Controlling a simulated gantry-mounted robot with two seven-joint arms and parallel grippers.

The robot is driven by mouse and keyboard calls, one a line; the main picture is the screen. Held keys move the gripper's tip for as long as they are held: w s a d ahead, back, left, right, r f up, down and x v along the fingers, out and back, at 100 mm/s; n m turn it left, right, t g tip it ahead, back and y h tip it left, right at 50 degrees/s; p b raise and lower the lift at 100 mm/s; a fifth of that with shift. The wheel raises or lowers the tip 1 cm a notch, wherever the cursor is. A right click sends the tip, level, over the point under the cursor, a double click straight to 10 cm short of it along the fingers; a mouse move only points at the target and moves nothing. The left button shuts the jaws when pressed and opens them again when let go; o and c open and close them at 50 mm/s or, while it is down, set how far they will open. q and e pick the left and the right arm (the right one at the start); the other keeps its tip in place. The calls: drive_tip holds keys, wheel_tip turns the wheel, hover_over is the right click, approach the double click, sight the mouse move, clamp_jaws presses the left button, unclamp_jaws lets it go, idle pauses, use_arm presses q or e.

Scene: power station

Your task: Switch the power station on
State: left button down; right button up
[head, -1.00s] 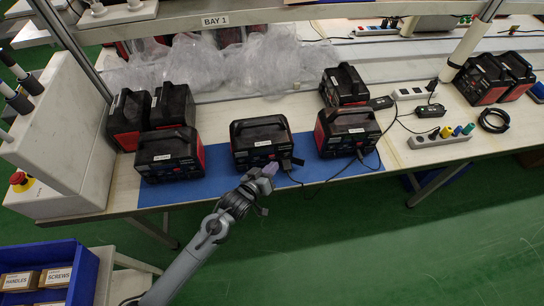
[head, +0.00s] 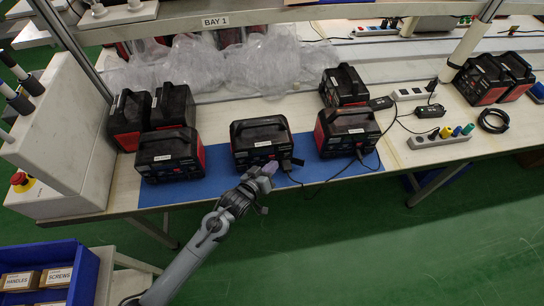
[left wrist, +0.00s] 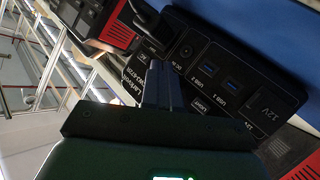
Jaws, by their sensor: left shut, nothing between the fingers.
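The power station (head: 262,143) is a black and red box with a top handle, in the middle of the row on the blue mat (head: 216,188). My left gripper (head: 266,169) is at its lower front, shut and empty. In the left wrist view, the shut fingers (left wrist: 160,80) reach to the front panel (left wrist: 235,82), with USB ports, a 12V socket and a "LIGHT" label beside them. A black plug sits in the panel above the fingertips. The fingers hide part of the panel, and I cannot tell whether they touch it. My right gripper is not in view.
Similar power stations stand left (head: 170,153) and right (head: 346,130) on the mat. A black cable (head: 315,187) runs from the front of the middle one to the right. Plastic wrap (head: 200,65) lies behind. The floor in front of the bench is clear around my arm.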

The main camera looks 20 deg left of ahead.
use_arm(q)
drive_tip(key=shift+w+a, duration=0.35)
drive_tip(key=shift+w, duration=0.1)
idle(0.8)
drive_tip(key=shift+s+d+p, duration=0.5)
drive_tip(key=shift+s+p, duration=0.25)
drive_tip(key=shift+p, duration=0.05)
drive_tip(key=shift+s+d+r+p, duration=0.1)
drive_tip(key=shift+s+d+p, duration=0.2)
drive_tip(key=shift+s+p, duration=0.15)
drive_tip(key=s+d+p, duration=0.1)
drive_tip(key=s+p, duration=0.1)
drive_tip(key=s+d+p, duration=0.1)
drive_tip(key=s, duration=0.1)
drive_tip(key=shift+d, duration=0.35)
idle(0.3)
